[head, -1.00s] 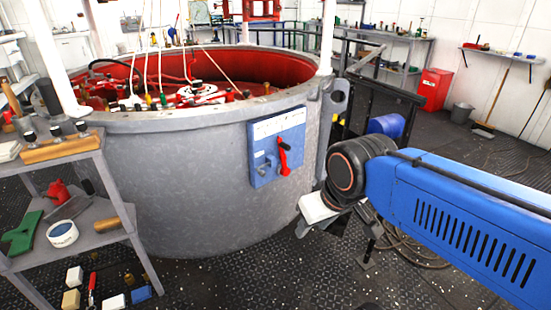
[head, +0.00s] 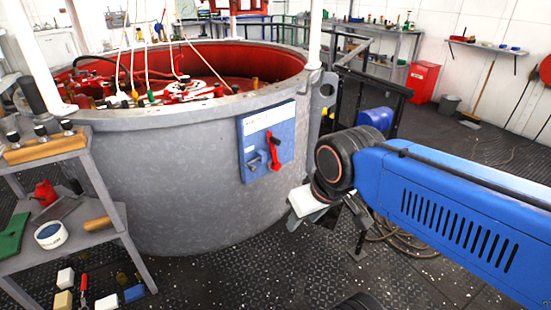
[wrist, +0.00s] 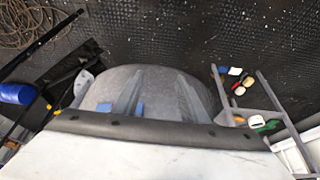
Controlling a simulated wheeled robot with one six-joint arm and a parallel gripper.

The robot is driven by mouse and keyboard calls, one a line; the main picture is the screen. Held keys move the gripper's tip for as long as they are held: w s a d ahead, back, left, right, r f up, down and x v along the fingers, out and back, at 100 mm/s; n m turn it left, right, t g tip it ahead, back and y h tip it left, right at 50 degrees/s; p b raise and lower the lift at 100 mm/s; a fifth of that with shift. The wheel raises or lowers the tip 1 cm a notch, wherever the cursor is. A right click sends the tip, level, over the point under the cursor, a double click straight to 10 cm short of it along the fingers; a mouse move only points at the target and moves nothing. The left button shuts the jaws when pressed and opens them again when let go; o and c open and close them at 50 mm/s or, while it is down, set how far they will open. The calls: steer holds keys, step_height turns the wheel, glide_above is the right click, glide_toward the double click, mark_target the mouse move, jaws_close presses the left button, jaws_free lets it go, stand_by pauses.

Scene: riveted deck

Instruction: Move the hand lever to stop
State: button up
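The hand lever (head: 273,151) is red and sits on a blue panel (head: 250,135) fixed to the outside of the big grey round tub (head: 180,165). It stands near upright along the panel's right part. A pale label strip runs across the panel's top, but its marks are too small to read. In the wrist view, parts of the blue panel (wrist: 105,107) show beside one finger; I cannot make out the lever there. My gripper (wrist: 157,74) has its two grey fingers apart, with nothing between them.
A grey shelf cart (head: 95,205) with tools and small blocks stands at the left. A dark frame (head: 385,95) and a blue drum (head: 375,119) are behind my arm. Cables (head: 400,232) lie on the floor at the right. The deck in front of the tub is mostly clear.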

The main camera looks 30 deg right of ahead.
steer(key=w+d+f+t+h, duration=0.1)
steer(key=w+d+t, duration=0.1)
steer(key=w+d, duration=0.5)
steer(key=w+d+t+h, duration=0.15)
steer(key=w+d, duration=0.25)
steer(key=w, duration=0.7)
steer(key=w+d+f+t+h, duration=0.1)
steer(key=w+d+t, duration=0.3)
steer(key=w, duration=0.6)
steer(key=n+t+y, duration=0.3)
steer(key=t+y, duration=0.2)
steer(key=y, duration=0.3)
glide_toward(275, 141)
steer(key=x, duration=0.7)
steer(key=d+f+x, duration=0.1)
steer(key=x, duration=0.3)
